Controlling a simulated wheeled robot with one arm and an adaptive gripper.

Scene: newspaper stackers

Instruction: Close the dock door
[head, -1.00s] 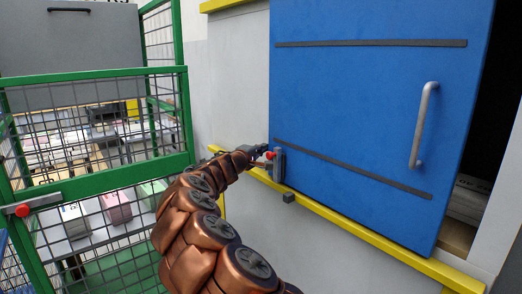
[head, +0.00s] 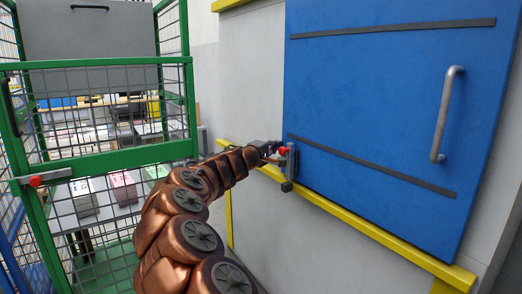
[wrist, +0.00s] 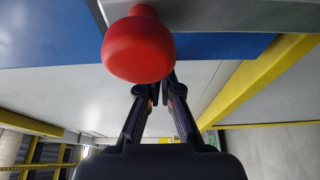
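The blue dock door (head: 390,110) is a flat sliding panel with two dark strips and a grey bar handle (head: 446,115) near its right side. A metal latch (head: 291,165) with a red knob (head: 283,151) sits at its lower left edge. My gripper (head: 266,150) is just left of the knob, at the door's left edge. In the wrist view the red knob (wrist: 138,48) is large and close, in front of my fingertips (wrist: 163,92). The fingers converge and look shut. The knob partly hides their tips, so contact is unclear.
A yellow rail (head: 370,228) runs under the door along the grey wall (head: 300,240). A green mesh cage (head: 120,155) with its own red knob (head: 36,180) stands on the left. Tables with boxes (head: 123,187) show behind the mesh.

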